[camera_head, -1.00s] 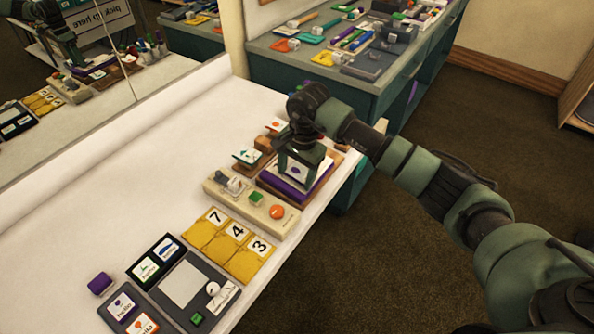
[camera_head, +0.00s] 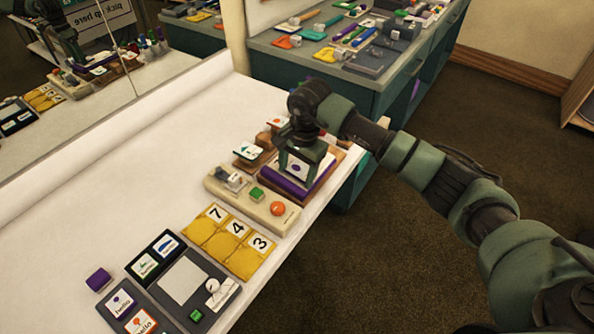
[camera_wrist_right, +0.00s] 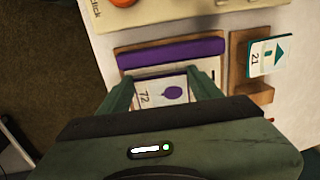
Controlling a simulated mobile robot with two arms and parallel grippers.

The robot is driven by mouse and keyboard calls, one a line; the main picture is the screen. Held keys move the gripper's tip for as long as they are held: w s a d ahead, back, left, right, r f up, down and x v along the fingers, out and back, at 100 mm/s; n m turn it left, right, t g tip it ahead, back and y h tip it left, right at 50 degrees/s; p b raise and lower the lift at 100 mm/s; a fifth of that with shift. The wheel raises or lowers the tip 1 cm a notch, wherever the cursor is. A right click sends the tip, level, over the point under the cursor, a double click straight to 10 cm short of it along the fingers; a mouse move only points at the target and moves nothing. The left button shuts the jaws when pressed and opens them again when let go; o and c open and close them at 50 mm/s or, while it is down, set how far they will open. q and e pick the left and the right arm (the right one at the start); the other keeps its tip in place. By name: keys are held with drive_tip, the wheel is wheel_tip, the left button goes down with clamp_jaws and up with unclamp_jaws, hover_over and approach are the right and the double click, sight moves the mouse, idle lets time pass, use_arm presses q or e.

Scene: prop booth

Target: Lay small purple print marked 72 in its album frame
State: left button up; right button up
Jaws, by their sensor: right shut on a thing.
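My right gripper (camera_head: 303,160) points down over the album (camera_head: 290,188), which has a purple strip along one side and a brown base. It is shut on the small print (camera_head: 296,168), a white card with a purple balloon. In the right wrist view the print (camera_wrist_right: 160,92) reads 72 and lies between the two fingers (camera_wrist_right: 163,95), in line with the album's pale page beside the purple strip (camera_wrist_right: 172,54). Whether the print touches the page I cannot tell. The gripper body hides the print's near part and part of the frame. My left gripper is not in view.
Beside the album are a wooden stand with a card marked 21 (camera_wrist_right: 256,58) and a beige box with an orange button (camera_head: 277,208). Yellow number cards (camera_head: 228,243), a grey tray (camera_head: 212,270) and a purple block (camera_head: 98,279) are nearer. The table's left side is clear.

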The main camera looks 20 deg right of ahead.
drive_tip(key=o, duration=1.4)
drive_tip(key=r, duration=0.5)
drive_tip(key=s+r+b, duration=0.1)
drive_tip(key=r, duration=0.1)
drive_tip(key=shift+d+r, duration=0.35)
drive_tip(key=shift+a, duration=0.1)
